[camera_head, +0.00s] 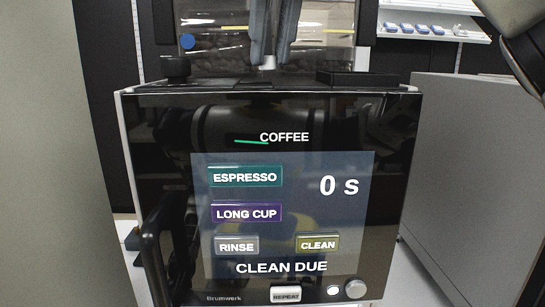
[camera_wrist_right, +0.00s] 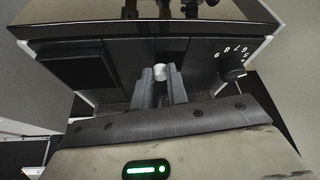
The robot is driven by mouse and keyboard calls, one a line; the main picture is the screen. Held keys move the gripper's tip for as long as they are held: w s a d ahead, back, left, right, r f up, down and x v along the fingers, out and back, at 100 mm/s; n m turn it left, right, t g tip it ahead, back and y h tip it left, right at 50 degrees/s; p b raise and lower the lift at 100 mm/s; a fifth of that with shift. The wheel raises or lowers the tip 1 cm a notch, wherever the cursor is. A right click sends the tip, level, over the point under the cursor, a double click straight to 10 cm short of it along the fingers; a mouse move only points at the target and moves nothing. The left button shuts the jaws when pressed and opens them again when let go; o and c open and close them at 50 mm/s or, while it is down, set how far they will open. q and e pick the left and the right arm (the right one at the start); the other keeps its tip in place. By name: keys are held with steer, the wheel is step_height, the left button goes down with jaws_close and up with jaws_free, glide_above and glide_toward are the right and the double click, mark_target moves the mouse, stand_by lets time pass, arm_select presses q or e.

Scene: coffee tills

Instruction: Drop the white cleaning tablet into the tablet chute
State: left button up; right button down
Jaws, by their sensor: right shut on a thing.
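My right gripper (camera_head: 268,58) comes down from the top of the head view, over the top of the coffee machine (camera_head: 130,130). Its two grey fingers are shut on the white cleaning tablet (camera_head: 268,64), which sits at the fingertips. In the right wrist view the tablet (camera_wrist_right: 160,72) shows between the fingertips, above the middle of the machine's dark top. I cannot make out the chute opening; the fingers and tablet cover that part. The machine's screen (camera_head: 290,260) reads "CLEAN DUE" and "0 s". My left gripper is not in view.
A numbered dial (camera_wrist_right: 231,68) and a raised black lid (camera_wrist_right: 77,68) flank the middle of the machine's top. A clear hopper (camera_head: 325,45) rises behind the gripper. A grey cabinet (camera_head: 460,160) stands at right, and a shelf (camera_head: 430,36) with blue-and-white items is behind.

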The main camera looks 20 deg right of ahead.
steer(key=shift+f, duration=0.6)
steer(key=c, duration=1.3)
jaws_free()
steer(key=v, duration=1.6)
